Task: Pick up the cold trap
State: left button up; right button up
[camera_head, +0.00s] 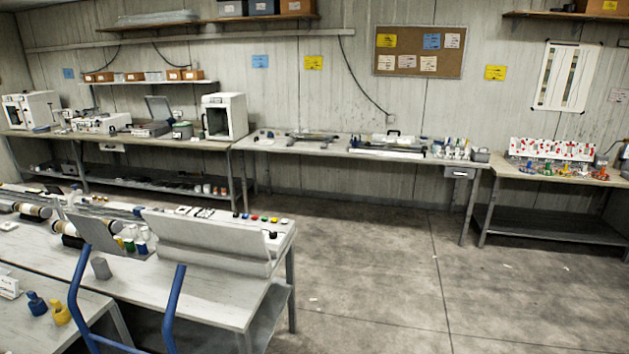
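I cannot tell for sure which thing is the cold trap. A grey pot with a green band (182,130) stands on the back-left bench (140,141), left of a white cabinet-like device (224,117). A small grey cylinder (101,268) stands on the near-left table (200,305). Dark blue (37,304) and yellow (60,313) bottle-like items stand on a lower table at the bottom left. Neither of my grippers shows in the head view.
A blue tubular frame (170,310) stands in front of the near table. A long bench (350,151) with equipment lines the back wall. Another bench (560,180) with red and white racks stands at right. The concrete floor (400,270) at centre and right is open.

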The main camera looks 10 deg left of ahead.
aim_at(113, 132)
jog(key=i, duration=1.45)
jog(key=i+l+u, duration=0.1)
jog(key=i, duration=1.4)
jog(key=i+l, duration=0.15)
jog(key=i, duration=1.3)
jog(key=i+j+u, duration=0.2)
jog(key=i+u, duration=0.2)
jog(key=i+j+u, duration=0.1)
jog(key=i+u, duration=0.7)
jog(key=i+l+u, duration=0.25)
jog(key=i+u, duration=0.2)
jog(key=i+l+u, duration=0.25)
jog(key=u, duration=0.15)
jog(key=i+j+u, duration=0.3)
jog(key=i+u, duration=0.15)
jog(key=i, duration=0.65)
jog(key=i+l+u, duration=0.1)
jog(key=i+u, duration=0.3)
jog(key=i, duration=9.1)
